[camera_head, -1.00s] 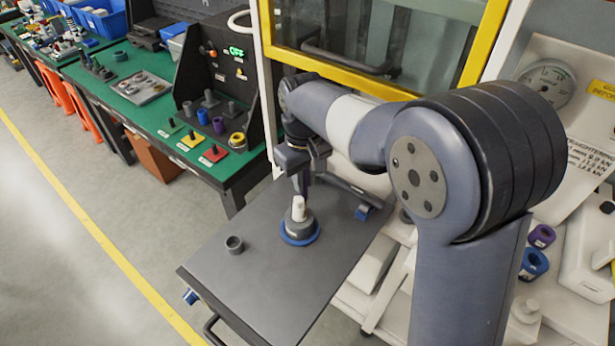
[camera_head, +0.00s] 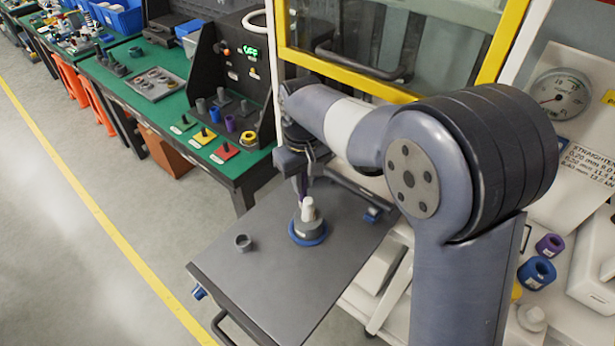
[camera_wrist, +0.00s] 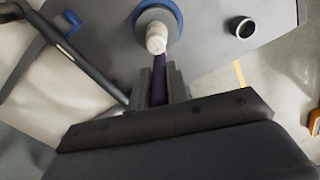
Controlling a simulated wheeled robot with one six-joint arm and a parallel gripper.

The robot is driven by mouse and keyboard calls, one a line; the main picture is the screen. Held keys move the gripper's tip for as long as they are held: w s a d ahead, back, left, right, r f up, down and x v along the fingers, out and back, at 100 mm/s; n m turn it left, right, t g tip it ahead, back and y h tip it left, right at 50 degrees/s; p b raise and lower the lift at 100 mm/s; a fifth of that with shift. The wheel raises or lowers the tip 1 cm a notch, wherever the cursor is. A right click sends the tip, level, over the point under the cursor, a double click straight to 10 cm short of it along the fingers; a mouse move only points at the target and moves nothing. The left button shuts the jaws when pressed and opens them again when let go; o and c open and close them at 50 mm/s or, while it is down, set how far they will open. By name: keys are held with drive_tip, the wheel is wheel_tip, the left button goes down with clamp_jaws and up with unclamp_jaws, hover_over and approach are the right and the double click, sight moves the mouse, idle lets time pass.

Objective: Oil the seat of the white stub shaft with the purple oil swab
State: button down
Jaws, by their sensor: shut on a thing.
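The white stub shaft (camera_head: 308,209) stands upright in a grey holder (camera_head: 308,228) on a blue ring (camera_head: 310,240), on the dark cart top. In the wrist view the white shaft (camera_wrist: 156,38) is just ahead of my fingers. My gripper (camera_head: 302,178) is above and beside the shaft, on its far side, pointing down. It is shut on the purple oil swab (camera_wrist: 159,88), which shows between the two fingers. The swab (camera_head: 302,190) reaches down close to the shaft. Its tip is hidden, so I cannot tell whether it touches the seat.
A small grey cup (camera_head: 243,242) stands left of the shaft on the cart top (camera_head: 255,280). A dark bar runs along the cart's far edge. The green bench (camera_head: 215,165) holds coloured pads and cylinders. Purple and blue rings (camera_head: 537,271) lie at right.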

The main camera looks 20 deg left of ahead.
drive_tip(key=shift+a, duration=0.1)
drive_tip(key=shift+s+a, duration=0.3)
drive_tip(key=shift+s, duration=0.65)
drive_tip(key=shift+s, duration=0.1)
drive_tip(key=shift+s+d, duration=0.4)
drive_tip(key=shift+s, duration=0.45)
drive_tip(key=shift+d, duration=0.1)
